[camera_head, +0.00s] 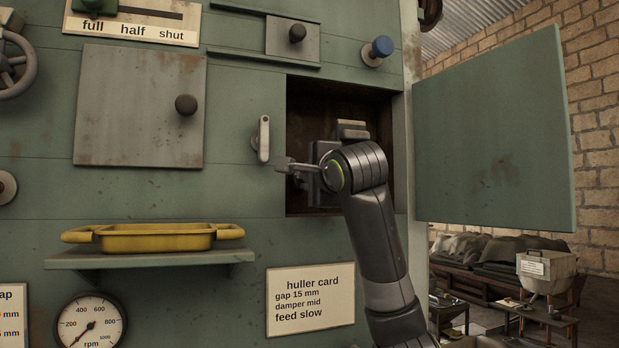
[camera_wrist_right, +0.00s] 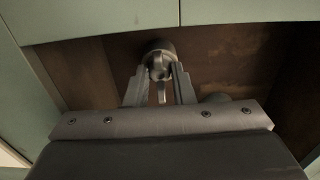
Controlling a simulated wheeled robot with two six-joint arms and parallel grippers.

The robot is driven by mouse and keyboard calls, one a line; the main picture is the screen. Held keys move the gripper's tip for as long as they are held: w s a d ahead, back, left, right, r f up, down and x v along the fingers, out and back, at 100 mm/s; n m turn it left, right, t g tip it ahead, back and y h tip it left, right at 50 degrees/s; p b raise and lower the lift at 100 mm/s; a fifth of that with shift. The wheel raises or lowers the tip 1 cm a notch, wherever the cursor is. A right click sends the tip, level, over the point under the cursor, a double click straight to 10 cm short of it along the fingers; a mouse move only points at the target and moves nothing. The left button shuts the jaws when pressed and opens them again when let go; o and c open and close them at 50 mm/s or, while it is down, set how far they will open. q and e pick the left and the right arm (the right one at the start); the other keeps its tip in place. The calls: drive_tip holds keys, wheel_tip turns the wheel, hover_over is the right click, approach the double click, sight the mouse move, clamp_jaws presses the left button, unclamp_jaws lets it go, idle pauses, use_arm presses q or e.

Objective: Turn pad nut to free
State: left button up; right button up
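In the right wrist view a dark round nut (camera_wrist_right: 158,55) with a small bar hanging from it sits on the brown back wall of a recess; I take it for the pad nut. My right gripper (camera_wrist_right: 160,70) has its two fingers apart, one on each side of the nut. Gaps show beside the hanging bar, but I cannot tell whether the fingertips press on the nut. In the head view my right arm reaches into the recess (camera_head: 308,110) and hides the nut and its fingertips. My left gripper is not in view.
A green door (camera_head: 495,135) stands open right of the recess. A pale latch handle (camera_head: 263,139) is on the panel just left of it. A yellow tray (camera_head: 155,238) sits on a shelf lower left.

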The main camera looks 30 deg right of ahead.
clamp_jaws()
drive_tip(key=shift+f+n, duration=0.1)
drive_tip(key=shift+n, duration=0.2)
drive_tip(key=shift+f+n+b, duration=0.1)
drive_tip(key=shift+n+b, duration=0.9)
drive_tip(key=shift+n, duration=0.2)
drive_tip(key=n+b, duration=0.2)
drive_tip(key=n, duration=0.3)
drive_tip(key=shift+n, duration=0.3)
drive_tip(key=n+b, duration=0.1)
drive_tip(key=n, duration=0.3)
drive_tip(key=shift+n, duration=2.7)
